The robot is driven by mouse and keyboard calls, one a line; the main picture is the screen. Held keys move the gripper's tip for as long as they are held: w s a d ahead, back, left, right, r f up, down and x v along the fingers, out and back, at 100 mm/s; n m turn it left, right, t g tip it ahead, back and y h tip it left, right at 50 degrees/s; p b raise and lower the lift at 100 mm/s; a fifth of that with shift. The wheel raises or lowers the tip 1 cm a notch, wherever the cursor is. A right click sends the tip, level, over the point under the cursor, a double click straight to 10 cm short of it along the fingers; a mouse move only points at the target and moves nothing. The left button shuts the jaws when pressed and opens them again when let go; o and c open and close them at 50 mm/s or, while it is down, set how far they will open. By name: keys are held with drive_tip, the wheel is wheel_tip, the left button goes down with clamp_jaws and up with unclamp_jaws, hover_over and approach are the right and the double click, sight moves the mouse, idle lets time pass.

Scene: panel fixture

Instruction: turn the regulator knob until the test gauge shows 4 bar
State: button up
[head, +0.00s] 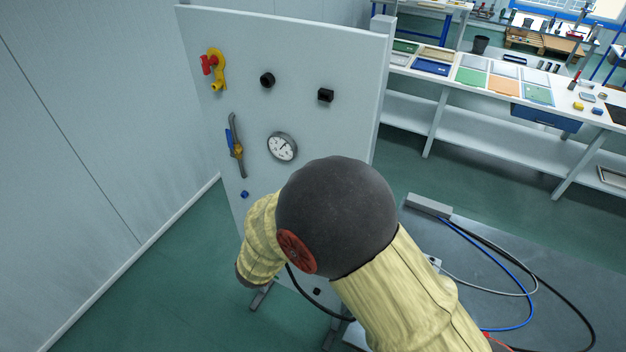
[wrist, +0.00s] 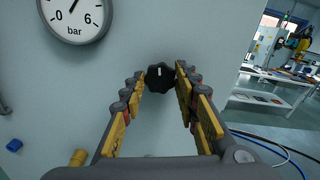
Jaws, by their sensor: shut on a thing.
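The regulator knob (wrist: 160,84) is black with a white mark on its face and sits on the pale panel (head: 300,50). In the wrist view my gripper (wrist: 160,73) has its two fingers on either side of the knob, shut on it. The white test gauge (head: 282,147) is on the panel, and part of it shows at the top left of the wrist view (wrist: 72,14). Its 0, 6 and bar markings are legible there. Its needle points up and to the right, but the top of the dial is cut off. In the head view my arm hides the knob and gripper.
Hoses (head: 515,265) lie at right. A workbench (head: 480,80) stands behind.

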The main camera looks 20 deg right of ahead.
drive_tip(key=shift+n+p, duration=1.2)
drive_tip(key=o, duration=1.2)
drive_tip(key=shift+c, duration=0.2)
drive_tip(key=v, duration=1.2)
